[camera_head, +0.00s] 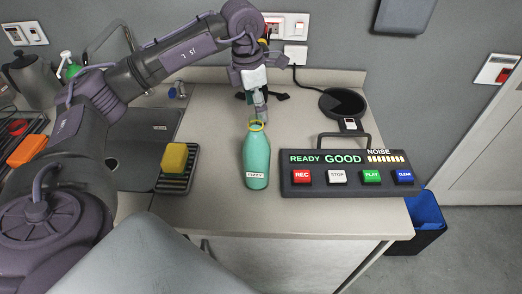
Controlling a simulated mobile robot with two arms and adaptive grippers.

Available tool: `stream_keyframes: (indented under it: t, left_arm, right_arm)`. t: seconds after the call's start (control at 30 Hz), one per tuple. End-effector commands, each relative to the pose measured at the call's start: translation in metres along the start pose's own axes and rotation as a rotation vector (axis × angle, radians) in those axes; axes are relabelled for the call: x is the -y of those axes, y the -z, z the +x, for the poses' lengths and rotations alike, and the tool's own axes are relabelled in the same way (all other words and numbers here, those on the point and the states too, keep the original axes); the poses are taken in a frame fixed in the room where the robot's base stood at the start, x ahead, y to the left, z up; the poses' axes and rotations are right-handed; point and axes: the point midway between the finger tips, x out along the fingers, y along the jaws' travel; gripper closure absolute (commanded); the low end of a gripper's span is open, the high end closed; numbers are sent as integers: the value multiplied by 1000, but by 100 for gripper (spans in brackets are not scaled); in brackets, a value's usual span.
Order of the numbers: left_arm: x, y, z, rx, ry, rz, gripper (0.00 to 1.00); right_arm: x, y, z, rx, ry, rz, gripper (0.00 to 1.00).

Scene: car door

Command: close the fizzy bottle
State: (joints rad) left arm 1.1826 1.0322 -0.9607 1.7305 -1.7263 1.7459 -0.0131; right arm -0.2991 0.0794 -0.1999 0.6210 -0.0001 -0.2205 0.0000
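The teal bottle (257,162) stands upright on the beige counter, with a small white label too small to read surely. My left gripper (260,112) points down right above the bottle's mouth, at or just behind the neck. Its fingers are small and overlap the bottle top, so I cannot tell whether they are apart or hold something. A separate cap cannot be made out. My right gripper is not in view.
A dark button panel (345,174) with a handle stands right of the bottle. A round black pad (343,103) lies behind it. A yellow sponge (174,157) rests on a ribbed rack beside the sink (150,125). A blue-lined bin (424,212) stands beyond the counter's right edge.

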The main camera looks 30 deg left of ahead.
Motion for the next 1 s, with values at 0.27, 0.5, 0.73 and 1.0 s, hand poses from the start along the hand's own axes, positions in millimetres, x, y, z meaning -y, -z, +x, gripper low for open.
stream_keyframes:
  t: [0.27, 0.5, 0.73, 1.0]
  left_arm:
    - [0, 0, 6, -1, 2, 0, 31]
    - [1, 1, 51, -5, 3, -1, 31]
    - [0, 0, 82, -1, 1, 0, 31]
    - [0, 1, 86, 0, 0, 0, 31]
  right_arm:
    - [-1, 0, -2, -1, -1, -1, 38]
    - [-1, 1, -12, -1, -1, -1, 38]
    - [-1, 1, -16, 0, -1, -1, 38]
    - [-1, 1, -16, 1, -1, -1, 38]
